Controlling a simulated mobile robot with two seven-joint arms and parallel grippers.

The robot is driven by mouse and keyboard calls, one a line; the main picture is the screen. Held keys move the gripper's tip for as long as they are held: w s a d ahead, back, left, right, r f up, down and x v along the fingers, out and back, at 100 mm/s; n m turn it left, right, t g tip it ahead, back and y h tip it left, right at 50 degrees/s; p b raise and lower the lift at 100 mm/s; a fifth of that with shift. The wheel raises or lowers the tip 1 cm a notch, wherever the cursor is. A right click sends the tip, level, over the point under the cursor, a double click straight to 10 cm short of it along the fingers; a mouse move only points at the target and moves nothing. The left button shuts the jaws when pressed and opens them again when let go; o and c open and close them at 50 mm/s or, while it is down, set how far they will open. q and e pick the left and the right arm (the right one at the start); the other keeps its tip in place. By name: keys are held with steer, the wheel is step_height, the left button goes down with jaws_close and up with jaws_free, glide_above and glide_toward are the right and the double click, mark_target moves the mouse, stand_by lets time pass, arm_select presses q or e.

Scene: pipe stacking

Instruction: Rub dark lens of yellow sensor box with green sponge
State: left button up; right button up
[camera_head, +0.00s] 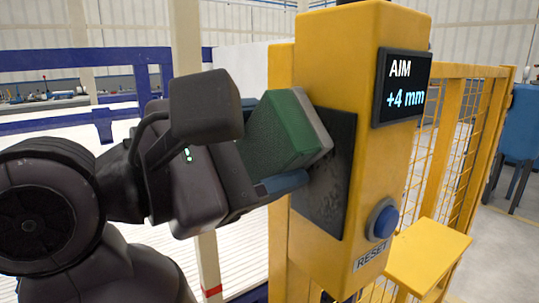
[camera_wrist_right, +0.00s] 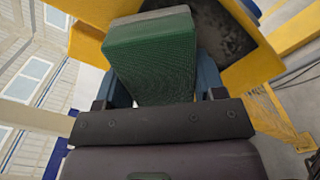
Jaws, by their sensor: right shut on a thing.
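The yellow sensor box (camera_head: 385,170) stands upright in the head view, with its dark square lens (camera_head: 328,205) on the left face. The lens is smudged with grey and shows partly in the right wrist view (camera_wrist_right: 222,38). My right gripper (camera_head: 284,182) is shut on the green sponge (camera_head: 280,130) and holds it tilted in front of the lens. The sponge's grey layer (camera_head: 314,118) faces the lens and hides part of it. The sponge fills the middle of the right wrist view (camera_wrist_right: 150,65). I cannot tell whether it touches the lens. My left gripper is not in view.
The box carries a display (camera_head: 402,87) reading "AIM +4 mm" and a blue button (camera_head: 382,219) above a RESET label. A yellow ledge (camera_head: 428,255) juts out at lower right. Yellow mesh fencing (camera_head: 455,150) stands behind it. A blue rail (camera_head: 80,58) runs behind my arm.

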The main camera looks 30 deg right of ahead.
mark_target(355, 168)
steer(key=shift+s+p, duration=0.3)
steer(key=shift+s, duration=3.3)
steer(key=shift+a+b, duration=0.35)
steer(key=shift+a, duration=2.7)
steer(key=a, duration=0.2)
steer(key=shift+s+a, duration=0.15)
steer(key=shift+a, duration=0.2)
steer(key=shift+d, duration=3.3)
